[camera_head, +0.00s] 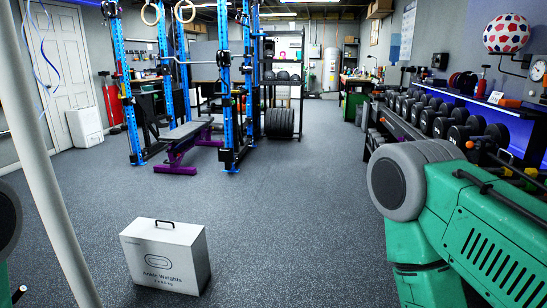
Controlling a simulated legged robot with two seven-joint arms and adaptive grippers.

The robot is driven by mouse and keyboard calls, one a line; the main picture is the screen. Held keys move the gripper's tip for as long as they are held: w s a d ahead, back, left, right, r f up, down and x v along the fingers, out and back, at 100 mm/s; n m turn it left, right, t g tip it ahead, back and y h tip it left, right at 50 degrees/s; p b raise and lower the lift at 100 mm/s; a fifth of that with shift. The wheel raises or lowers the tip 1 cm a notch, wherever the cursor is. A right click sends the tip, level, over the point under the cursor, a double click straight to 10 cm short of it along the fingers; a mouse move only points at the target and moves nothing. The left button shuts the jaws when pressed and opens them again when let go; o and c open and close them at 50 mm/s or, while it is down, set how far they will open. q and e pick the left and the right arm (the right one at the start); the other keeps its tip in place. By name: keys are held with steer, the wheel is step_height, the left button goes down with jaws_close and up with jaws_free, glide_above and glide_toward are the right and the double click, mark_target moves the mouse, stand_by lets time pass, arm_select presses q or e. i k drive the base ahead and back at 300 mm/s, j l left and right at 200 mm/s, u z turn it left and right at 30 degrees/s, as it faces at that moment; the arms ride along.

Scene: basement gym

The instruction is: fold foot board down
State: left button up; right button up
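I cannot pick out a foot board in the head view. A white slanted pole (45,150) crosses the left side, close to me; what it belongs to is out of frame. Neither of my grippers is in view. A large green arm part with a grey round joint fills the lower right, and a small green and dark part shows at the left edge; both look like mine.
A white ankle weights box (165,257) with a handle stands on the floor ahead. A bench (185,133) stands by a blue rack (227,100). A dumbbell rack (400,125) lines the right wall. The middle floor (295,190) is clear.

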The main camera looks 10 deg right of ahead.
mark_target(224, 154)
steer(key=i+l+z, duration=0.25)
steer(key=i, duration=0.3)
steer(key=i+l+z, duration=0.1)
steer(key=i+z, duration=0.2)
steer(key=i, duration=0.25)
steer(key=i+j+z, duration=0.15)
steer(key=i, duration=1.9)
steer(key=i+u, duration=0.25)
steer(key=i, duration=0.25)
steer(key=i+u, duration=0.3)
steer(key=i, duration=0.2)
steer(key=i+l+u, duration=0.25)
steer(key=i, duration=0.25)
steer(key=i+l+u, duration=0.3)
steer(key=i, duration=0.2)
steer(key=i+j+u, duration=0.35)
steer(key=i, duration=0.5)
steer(key=i+l+u, duration=0.1)
steer(key=i+u, duration=0.3)
steer(key=i, duration=0.4)
steer(key=i+j+z, duration=0.4)
steer(key=i, duration=0.25)
steer(key=i+j+z, duration=0.45)
steer(key=i, duration=0.15)
steer(key=i+l, duration=0.1)
steer(key=i, duration=0.4)
